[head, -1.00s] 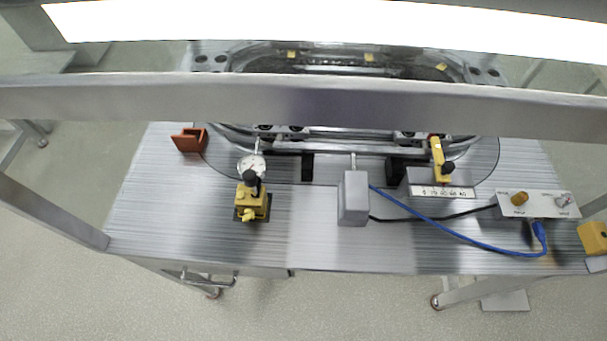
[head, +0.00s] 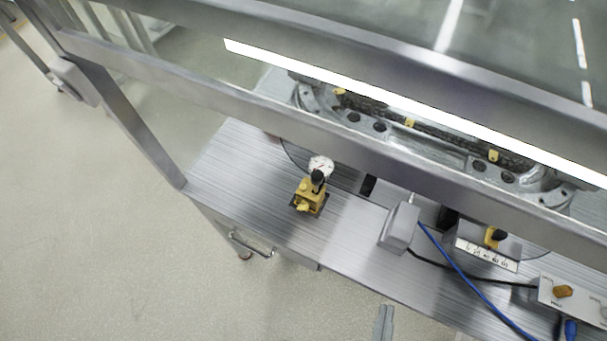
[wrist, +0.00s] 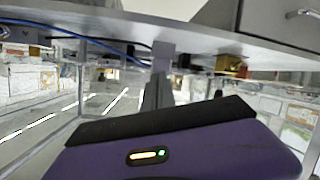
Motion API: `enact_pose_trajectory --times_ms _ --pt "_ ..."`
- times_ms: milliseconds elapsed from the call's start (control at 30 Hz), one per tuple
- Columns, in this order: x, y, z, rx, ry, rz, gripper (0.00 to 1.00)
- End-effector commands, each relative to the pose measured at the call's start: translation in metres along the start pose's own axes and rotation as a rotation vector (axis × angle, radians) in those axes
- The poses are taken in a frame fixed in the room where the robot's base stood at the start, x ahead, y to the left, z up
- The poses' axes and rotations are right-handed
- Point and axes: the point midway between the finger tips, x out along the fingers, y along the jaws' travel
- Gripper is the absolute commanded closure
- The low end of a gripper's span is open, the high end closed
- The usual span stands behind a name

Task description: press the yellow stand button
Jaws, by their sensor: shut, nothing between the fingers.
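The yellow stand (head: 311,194) is a small block on a dark base on the table's left part, in the head view. It carries a round white dial and a black knob. A yellow button-like knob (head: 302,206) sticks out of its front lower side. A small yellow block, seemingly the stand, also shows in the wrist view (wrist: 230,65), which appears upside down. My gripper (head: 385,310) shows at the head view's bottom edge, in front of the table and right of the stand, apart from it. Its grey fingers (wrist: 158,88) are shut and empty in the wrist view.
A grey box (head: 399,228) stands on the table right of the stand, with blue and black cables beyond it. A metal frame bar (head: 270,120) crosses above the table. A handle (head: 250,246) protrudes below the front edge. The tabletop around the stand's front is clear.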

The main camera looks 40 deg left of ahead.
Motion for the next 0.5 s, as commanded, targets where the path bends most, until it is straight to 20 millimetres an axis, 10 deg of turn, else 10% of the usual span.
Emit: enact_pose_trajectory --times_ms 500 --pt "0.122 -0.135 -0.200 -0.857 0.133 -0.311 1.00"
